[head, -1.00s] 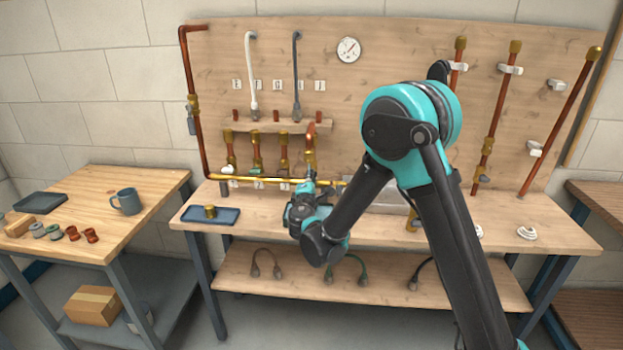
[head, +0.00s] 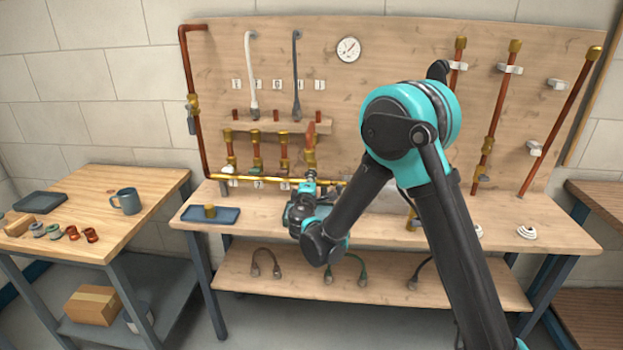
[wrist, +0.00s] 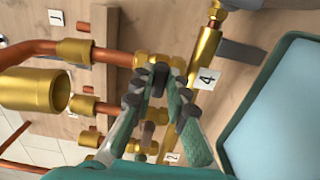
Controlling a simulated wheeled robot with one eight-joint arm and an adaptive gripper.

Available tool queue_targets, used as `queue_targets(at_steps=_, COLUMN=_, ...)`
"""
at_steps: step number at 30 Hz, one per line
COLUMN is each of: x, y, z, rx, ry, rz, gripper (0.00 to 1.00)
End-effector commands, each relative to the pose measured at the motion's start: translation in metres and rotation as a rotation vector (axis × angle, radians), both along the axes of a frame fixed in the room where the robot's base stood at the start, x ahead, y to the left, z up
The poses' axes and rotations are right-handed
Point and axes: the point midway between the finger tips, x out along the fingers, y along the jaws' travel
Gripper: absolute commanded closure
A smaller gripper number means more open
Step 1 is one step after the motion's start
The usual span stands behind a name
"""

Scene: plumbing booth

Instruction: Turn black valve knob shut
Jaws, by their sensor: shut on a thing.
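The black valve knob (wrist: 160,78) sits on a brass valve body (wrist: 150,62) in the wrist view, beside a card marked 4 (wrist: 207,78). My gripper (wrist: 159,88) has its two fingertips closed around the knob, one on each side, hiding part of it. In the head view my gripper (head: 309,185) is at the rightmost of the row of brass and copper valves, low on the board. The knob itself is hidden there by my gripper and wrist.
Neighbouring valves (head: 283,165) stand close on the left, above a horizontal brass pipe (head: 255,180). A blue tray (head: 225,215) lies on the bench, left of my gripper.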

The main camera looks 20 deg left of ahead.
Motion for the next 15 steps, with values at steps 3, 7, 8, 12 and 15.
queue_targets(at_steps=3, x=0.0018, y=0.0004, z=0.0006, rx=-0.001, ry=-0.001, rz=-0.001, gripper=0.73)
queue_targets(at_steps=7, x=0.0014, y=0.0003, z=0.0004, rx=-0.001, ry=-0.001, rz=-0.001, gripper=0.65)
queue_targets(at_steps=8, x=0.0013, y=0.0003, z=0.0004, rx=-0.001, ry=-0.001, rz=-0.001, gripper=0.65)
queue_targets(at_steps=12, x=0.0008, y=0.0002, z=0.0003, rx=-0.001, ry=0.0, rz=0.0, gripper=0.65)
queue_targets(at_steps=15, x=-0.0015, y=-0.0002, z=0.0003, rx=-0.001, ry=0.0, rz=0.0, gripper=0.65)
